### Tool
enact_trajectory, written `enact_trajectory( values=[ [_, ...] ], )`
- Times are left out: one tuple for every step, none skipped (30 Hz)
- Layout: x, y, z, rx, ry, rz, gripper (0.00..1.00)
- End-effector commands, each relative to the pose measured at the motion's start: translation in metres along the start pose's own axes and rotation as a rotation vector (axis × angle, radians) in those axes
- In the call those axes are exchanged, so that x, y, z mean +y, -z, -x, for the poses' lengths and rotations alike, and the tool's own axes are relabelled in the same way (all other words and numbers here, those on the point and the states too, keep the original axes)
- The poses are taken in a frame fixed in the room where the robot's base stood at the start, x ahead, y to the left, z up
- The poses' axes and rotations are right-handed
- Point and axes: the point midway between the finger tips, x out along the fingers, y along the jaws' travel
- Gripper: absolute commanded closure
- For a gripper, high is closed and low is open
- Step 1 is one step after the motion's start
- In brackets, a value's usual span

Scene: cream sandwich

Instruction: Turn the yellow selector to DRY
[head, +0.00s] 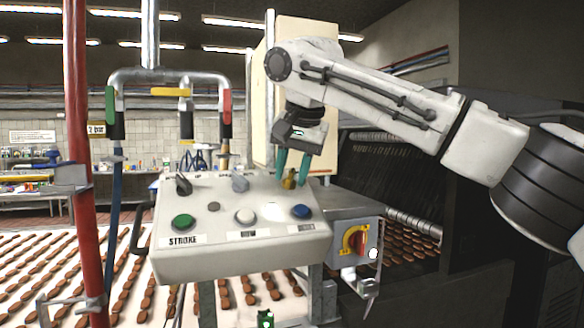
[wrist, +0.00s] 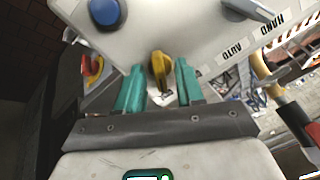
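The yellow selector (head: 289,180) is a small knob at the back right of the sloped control panel (head: 190,262). In the wrist view the yellow selector (wrist: 159,70) shows between two teal fingers. My gripper (head: 292,180) points down at it, with one finger on each side. In the wrist view my gripper (wrist: 158,82) is open, and gaps seem to show between the fingers and the knob. The DRY label cannot be read in either view, and the fingers partly cover the selector's surroundings.
On the panel are a black selector (head: 183,184), a grey selector (head: 240,183), a green button (head: 182,222), a white button (head: 245,216) and a blue button (head: 301,211). A red and yellow rotary switch (head: 356,241) is at the right. A red pipe (head: 77,150) stands left.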

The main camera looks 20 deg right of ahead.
Motion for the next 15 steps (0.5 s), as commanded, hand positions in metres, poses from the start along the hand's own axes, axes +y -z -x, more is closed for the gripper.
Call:
enact_trajectory(
  values=[
    [0.0001, 0.0000, -0.0010, 0.000, 0.000, 0.000, 0.63],
    [0.0002, 0.0000, -0.0015, 0.000, 0.000, 0.000, 0.63],
    [0.0002, 0.0000, -0.0018, 0.000, 0.000, 0.000, 0.63],
    [0.0002, -0.0001, -0.0019, 0.000, 0.000, 0.000, 0.63],
    [0.0002, -0.0001, -0.0019, 0.000, 0.000, 0.000, 0.63],
    [0.0002, -0.0001, -0.0019, 0.000, 0.000, 0.000, 0.63],
    [0.0002, -0.0001, -0.0018, 0.000, 0.000, 0.000, 0.63],
    [0.0002, -0.0001, -0.0018, 0.000, 0.000, 0.000, 0.63],
    [0.0002, -0.0001, -0.0018, 0.000, 0.000, 0.000, 0.65],
    [0.0002, 0.0000, -0.0017, 0.000, 0.000, 0.000, 0.68],
    [0.0002, 0.0000, -0.0017, 0.000, 0.000, 0.000, 0.70],
    [0.0002, 0.0000, -0.0016, 0.000, 0.000, 0.000, 0.74],
    [0.0003, 0.0000, -0.0016, 0.000, 0.000, 0.000, 0.77],
    [0.0003, 0.0000, -0.0017, 0.000, 0.000, 0.000, 0.80],
    [0.0003, 0.0000, -0.0017, 0.000, 0.000, 0.000, 0.84]
  ],
)
